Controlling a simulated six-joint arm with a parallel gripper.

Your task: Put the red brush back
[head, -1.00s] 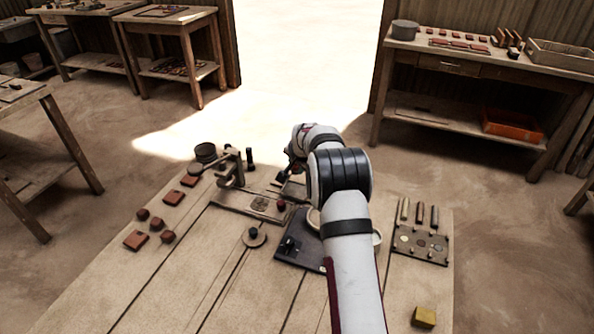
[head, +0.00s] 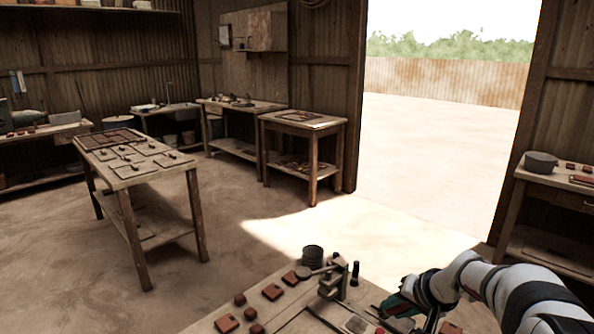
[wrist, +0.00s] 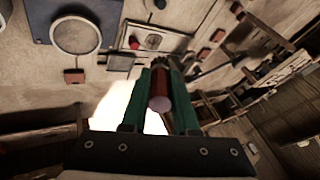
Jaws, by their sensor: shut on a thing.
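In the wrist view, my gripper (wrist: 160,72) is shut on the red brush (wrist: 160,103), held between its two green fingers. The round end of its red handle faces the camera; its far end is hard to make out. In the head view, my gripper (head: 393,306) is low at the right of the press (head: 338,282), above the workbench. The brush cannot be made out clearly there. No holder for the brush can be made out in the present views.
Several reddish clay pieces (head: 272,291) and a dark pot (head: 313,255) are on the workbench left of and behind the press. A black upright cylinder (head: 355,273) stands beside it. The wrist view shows a dark blue-grey board (wrist: 45,30) and a red block (wrist: 74,76).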

